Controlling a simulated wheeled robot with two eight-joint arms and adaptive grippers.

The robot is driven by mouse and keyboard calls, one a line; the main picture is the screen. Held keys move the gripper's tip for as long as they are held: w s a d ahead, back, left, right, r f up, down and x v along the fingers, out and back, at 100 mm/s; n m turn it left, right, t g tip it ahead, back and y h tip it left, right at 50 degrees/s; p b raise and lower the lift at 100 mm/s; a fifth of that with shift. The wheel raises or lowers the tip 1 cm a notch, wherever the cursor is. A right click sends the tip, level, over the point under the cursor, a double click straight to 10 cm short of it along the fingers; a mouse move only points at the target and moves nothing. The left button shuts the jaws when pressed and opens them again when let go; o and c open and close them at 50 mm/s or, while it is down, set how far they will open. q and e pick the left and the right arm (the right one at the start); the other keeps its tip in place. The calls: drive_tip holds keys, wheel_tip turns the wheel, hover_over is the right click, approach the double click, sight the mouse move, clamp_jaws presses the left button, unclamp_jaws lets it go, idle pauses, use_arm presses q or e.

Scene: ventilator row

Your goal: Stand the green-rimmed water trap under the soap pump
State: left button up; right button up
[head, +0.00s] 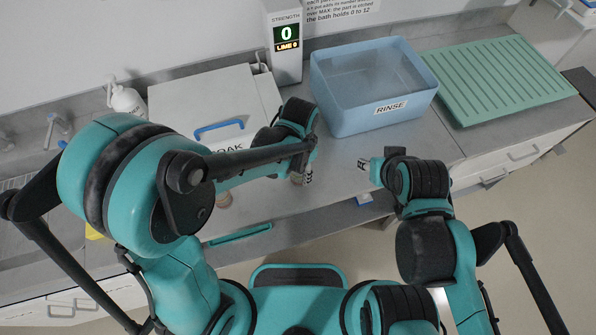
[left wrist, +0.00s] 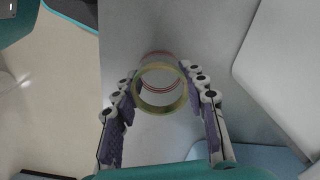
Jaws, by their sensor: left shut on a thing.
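A clear round cup with a yellow-green rim and red lines (left wrist: 160,107), which looks like the green-rimmed water trap, is between the fingers of my left gripper (left wrist: 160,90) in the left wrist view. The left gripper is shut on it. In the head view my left gripper (head: 304,176) is over the counter in front of the SOAK box, and the trap is mostly hidden there. The white soap pump (head: 126,100) stands at the back left, well apart from the gripper. My right gripper (head: 366,164) is over the counter's middle; its finger gap is unclear.
The white SOAK box (head: 200,95) with a blue handle lies between the left gripper and the soap pump. A blue RINSE tub (head: 375,110), a green ribbed mat (head: 495,75) and a strength display (head: 285,45) stand behind. A small brownish round thing (head: 224,199) is partly hidden by my left arm.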

use_arm(q)
drive_tip(key=shift+w+f, duration=0.15)
drive_tip(key=shift+f, duration=0.45)
drive_tip(key=shift+r, duration=0.1)
drive_tip(key=o, duration=1)
use_arm(e)
drive_tip(key=shift+w+f, duration=0.2)
drive_tip(key=shift+f, duration=0.3)
